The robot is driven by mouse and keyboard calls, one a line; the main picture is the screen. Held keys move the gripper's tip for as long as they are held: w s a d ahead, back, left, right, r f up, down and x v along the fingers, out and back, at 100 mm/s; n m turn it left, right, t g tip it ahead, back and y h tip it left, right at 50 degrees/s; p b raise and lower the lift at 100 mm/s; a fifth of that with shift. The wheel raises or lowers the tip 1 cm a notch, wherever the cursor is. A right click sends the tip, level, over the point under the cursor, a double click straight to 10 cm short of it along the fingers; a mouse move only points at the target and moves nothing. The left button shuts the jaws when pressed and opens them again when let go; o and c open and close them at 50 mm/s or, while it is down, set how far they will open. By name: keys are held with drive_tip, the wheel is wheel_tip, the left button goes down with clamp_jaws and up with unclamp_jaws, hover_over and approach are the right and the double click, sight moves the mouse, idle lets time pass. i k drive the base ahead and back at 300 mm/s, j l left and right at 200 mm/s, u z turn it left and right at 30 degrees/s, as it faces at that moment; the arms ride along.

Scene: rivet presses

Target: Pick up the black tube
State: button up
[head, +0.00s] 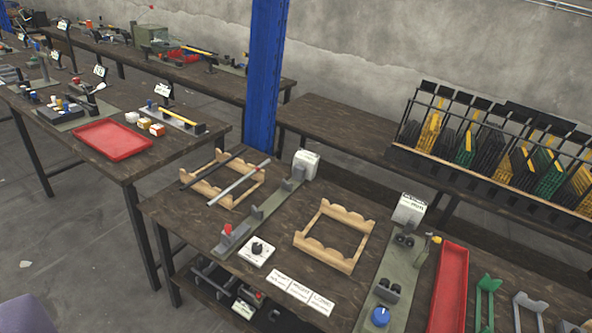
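The black tube (196,178) is a thin dark rod. It lies across the left part of a light wooden notched rack (223,203) on the near workbench. A grey tube (236,186) with a red spot near its far end lies across the same rack, to the right of the black tube and roughly parallel to it. My gripper does not show in this view.
A second wooden rack (310,253) stands empty to the right, past a green-grey press strip (262,218). A blue post (265,75) rises behind the near bench. A red tray (112,139) sits on the left bench. Open floor (70,235) lies at the left.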

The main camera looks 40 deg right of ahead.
sight(210, 171)
drive_tip(key=i+l+z, duration=0.1)
drive_tip(key=i+z, duration=0.3)
drive_tip(key=i, duration=0.3)
drive_tip(key=i+j+z, duration=0.15)
drive_tip(key=i+z, duration=0.2)
drive_tip(key=i, duration=0.35)
drive_tip(key=i+j+z, duration=0.5)
drive_tip(key=j, duration=0.25)
drive_tip(key=i+j+z, duration=0.25)
drive_tip(key=j, duration=0.15)
drive_tip(key=i+j+z, duration=0.4)
drive_tip(key=i+j, duration=0.3)
